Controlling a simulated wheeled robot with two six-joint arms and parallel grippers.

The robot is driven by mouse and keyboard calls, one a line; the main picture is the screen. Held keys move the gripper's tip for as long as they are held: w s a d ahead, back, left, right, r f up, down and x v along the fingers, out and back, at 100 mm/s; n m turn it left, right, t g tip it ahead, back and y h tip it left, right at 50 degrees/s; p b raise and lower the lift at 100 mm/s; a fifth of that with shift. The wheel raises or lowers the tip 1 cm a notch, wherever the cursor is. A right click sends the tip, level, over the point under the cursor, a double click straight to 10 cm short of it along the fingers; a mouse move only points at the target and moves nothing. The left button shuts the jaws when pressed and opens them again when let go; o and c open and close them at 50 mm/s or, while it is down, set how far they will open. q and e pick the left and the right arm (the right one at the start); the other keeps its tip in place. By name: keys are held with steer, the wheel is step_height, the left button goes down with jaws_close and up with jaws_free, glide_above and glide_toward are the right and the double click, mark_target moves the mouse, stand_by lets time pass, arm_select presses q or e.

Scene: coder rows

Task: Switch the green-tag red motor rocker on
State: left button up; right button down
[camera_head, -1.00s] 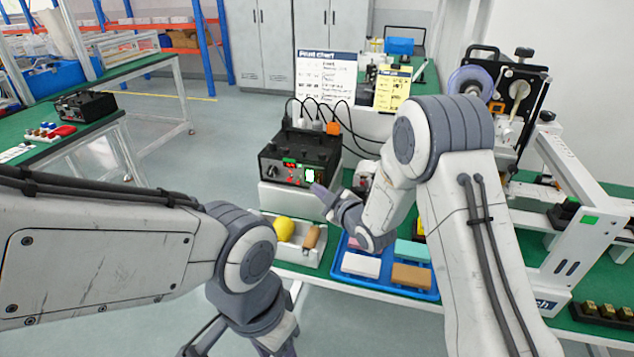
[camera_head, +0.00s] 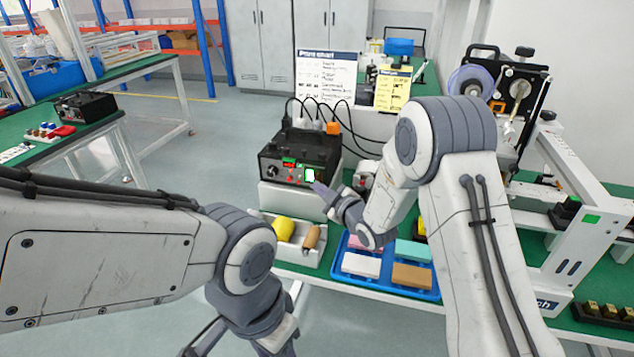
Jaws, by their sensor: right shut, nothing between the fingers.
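The black control box (camera_head: 299,158) stands on a light block at the back of the green bench. Its front bears a knob, small red and green parts, and a bright white-green lit part (camera_head: 310,175) at the right. The red rocker and its tag are too small to tell apart. My right gripper (camera_head: 318,188) is shut and empty, its tip just in front of and below the lit part; I cannot tell whether it touches. My left gripper lies low in the picture, mostly cut off by the bottom edge and hidden behind its own arm.
A blue tray (camera_head: 437,294) with coloured blocks lies below my right arm. Beside it is a light bin (camera_head: 268,217) with a yellow piece and a brown-handled tool. Black cables loop above the box. A printed chart (camera_head: 325,77) and a label machine (camera_head: 520,85) stand behind.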

steer(key=shift+w+d, duration=0.1)
steer(key=shift+w, duration=0.2)
steer(key=shift+s, duration=0.1)
stand_by(0.4)
steer(key=shift+s+a+b, duration=0.25)
steer(key=shift+s+b, duration=0.05)
steer(key=shift+s, duration=0.35)
steer(key=shift+s+a+r+b, duration=0.15)
steer(key=shift+s+a, duration=0.1)
steer(key=shift+s, duration=0.5)
steer(key=shift+s+a+r+b, duration=0.15)
steer(key=shift+s+a, duration=0.1)
steer(key=shift+s, duration=0.55)
steer(key=shift+s+a+r+b, duration=0.15)
steer(key=shift+s+a, duration=0.1)
steer(key=shift+s, duration=0.5)
